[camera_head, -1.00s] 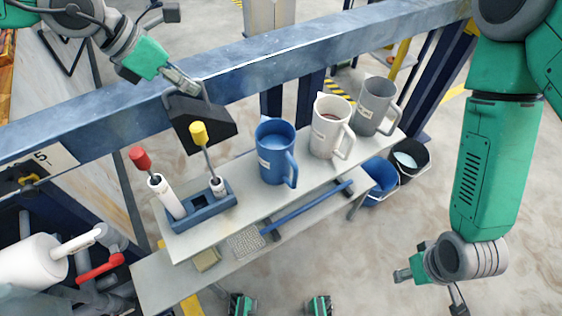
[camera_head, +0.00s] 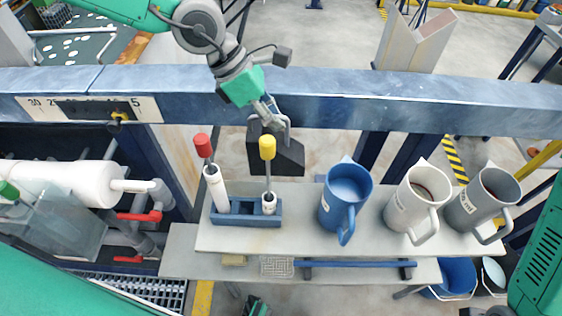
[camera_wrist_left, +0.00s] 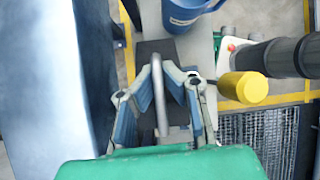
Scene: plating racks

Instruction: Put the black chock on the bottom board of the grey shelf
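The black chock (camera_head: 275,152) is a dark wedge with a grey loop handle. It hangs from my left gripper (camera_head: 268,114), just behind the grey shelf's top board (camera_head: 300,228) and below the blue beam. The left wrist view shows my left gripper's fingers (camera_wrist_left: 158,100) closed in around the handle, with the chock's dark body (camera_wrist_left: 148,48) beyond, partly hidden. The shelf's bottom board (camera_head: 195,262) juts out in front of and below the top one. It carries a beige block (camera_head: 234,260), a grey mesh piece (camera_head: 276,266) and a blue bar (camera_head: 350,264).
The top board holds a blue holder (camera_head: 238,219) with red- and yellow-topped tools, a blue mug (camera_head: 345,195), a white mug (camera_head: 412,203) and a grey mug (camera_head: 480,198). The blue beam (camera_head: 400,97) crosses behind. The bottom board's left end is bare.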

